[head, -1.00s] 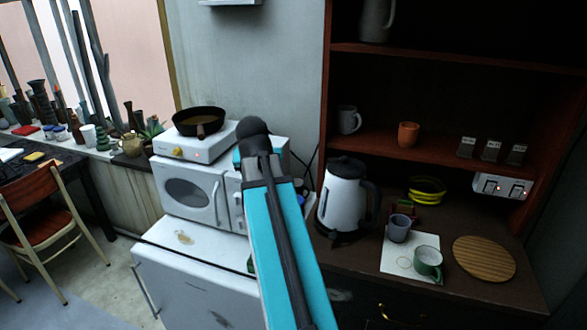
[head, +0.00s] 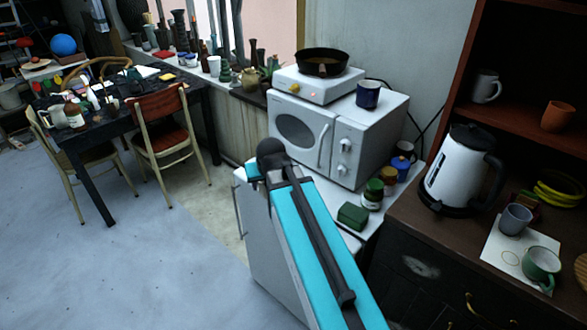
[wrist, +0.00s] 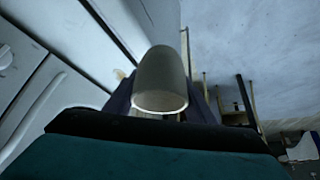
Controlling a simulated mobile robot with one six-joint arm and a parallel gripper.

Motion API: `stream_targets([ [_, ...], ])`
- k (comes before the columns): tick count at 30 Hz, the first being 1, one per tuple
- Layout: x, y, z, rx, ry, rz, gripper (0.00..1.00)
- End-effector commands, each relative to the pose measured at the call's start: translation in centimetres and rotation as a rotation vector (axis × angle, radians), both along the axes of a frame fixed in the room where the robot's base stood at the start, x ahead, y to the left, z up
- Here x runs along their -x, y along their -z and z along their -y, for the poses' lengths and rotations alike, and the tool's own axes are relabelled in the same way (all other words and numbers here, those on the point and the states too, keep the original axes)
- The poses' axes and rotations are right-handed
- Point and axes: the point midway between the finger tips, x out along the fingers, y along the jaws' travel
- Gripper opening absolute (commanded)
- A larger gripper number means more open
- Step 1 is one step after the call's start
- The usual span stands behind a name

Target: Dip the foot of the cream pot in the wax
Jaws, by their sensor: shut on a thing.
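The cream pot (wrist: 160,75) is a plain, pale, tapered vessel in the wrist view, with a light edge at its lower end in the picture. My gripper (wrist: 162,100) is shut on it, with dark fingers at both sides. In the head view my arm hides the gripper and the pot. The hot plate stands on the microwave (head: 303,132). The pot is apart from the pan.
A blue mug (head: 368,95) stands beside the hot plate. Small jars (head: 373,194) and a green box (head: 352,216) are on the white cabinet by the microwave. A kettle (head: 455,170) stands right. The floor (head: 130,260) at left is open before the chairs.

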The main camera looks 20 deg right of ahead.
Motion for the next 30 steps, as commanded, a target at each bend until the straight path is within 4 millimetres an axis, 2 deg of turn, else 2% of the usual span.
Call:
stream_targets([
  [1,-0.1,1.2,-1.6,0.0,-0.029,-0.001,0.26],
  [3,-0.2,2.1,-3.2,0.0,-0.062,-0.002,0.26],
  [6,-0.3,3.1,-5.0,-0.001,-0.096,0.0,0.26],
  [9,-0.3,3.6,-5.9,-0.001,-0.114,0.0,0.26],
  [30,-0.4,3.7,-6.8,-0.001,-0.129,0.0,0.26],
])
